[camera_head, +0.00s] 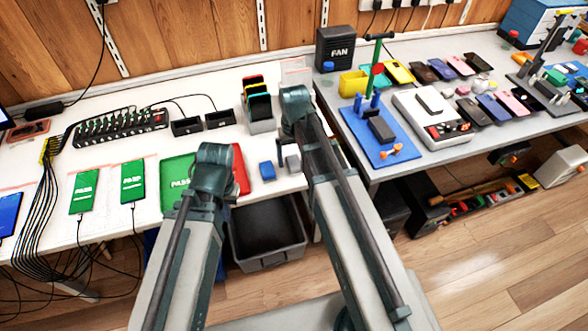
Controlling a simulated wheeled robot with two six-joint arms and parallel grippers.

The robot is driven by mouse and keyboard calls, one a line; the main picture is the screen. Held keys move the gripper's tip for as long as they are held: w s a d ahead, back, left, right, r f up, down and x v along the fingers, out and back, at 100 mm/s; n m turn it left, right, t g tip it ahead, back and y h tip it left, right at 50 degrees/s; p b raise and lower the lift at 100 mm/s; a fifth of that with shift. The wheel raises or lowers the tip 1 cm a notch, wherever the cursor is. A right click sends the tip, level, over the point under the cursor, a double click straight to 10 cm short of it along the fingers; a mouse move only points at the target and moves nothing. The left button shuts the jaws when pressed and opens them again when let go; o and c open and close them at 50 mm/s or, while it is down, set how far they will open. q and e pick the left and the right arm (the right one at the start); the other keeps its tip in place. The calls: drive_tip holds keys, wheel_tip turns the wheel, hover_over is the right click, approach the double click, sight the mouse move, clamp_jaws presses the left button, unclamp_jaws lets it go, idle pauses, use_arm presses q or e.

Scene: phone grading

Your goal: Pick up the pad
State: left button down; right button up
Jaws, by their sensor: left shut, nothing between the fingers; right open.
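A red flat thing (241,170) lies just right of that arm, also partly covered. A small blue block (267,171) and a small grey block (292,163) lie near the table's front edge between my arms; I cannot tell whether either counts as a pad. My two arms reach up from the bottom of the view. The fingers of both grippers are hidden or out of view, and I see nothing held.
Two green PASS phones (84,192) (133,181) lie at the left with cables. A rack of coloured phones (258,108) stands behind my arms. A dark bin (267,236) is below the table edge. The grey bench (470,55) at the right is crowded.

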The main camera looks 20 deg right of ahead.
sight(289, 171)
wheel_tip(289, 171, down, 2)
drive_tip(key=shift+f+b, duration=0.2)
drive_tip(key=shift+b, duration=0.5)
use_arm(q)
wheel_tip(289, 171, down, 2)
drive_tip(key=shift+f, duration=0.15)
use_arm(e)
drive_tip(key=shift+r, duration=0.1)
drive_tip(key=c, duration=1.4)
drive_tip(key=shift+r, duration=0.15)
drive_tip(key=shift+c, duration=0.2)
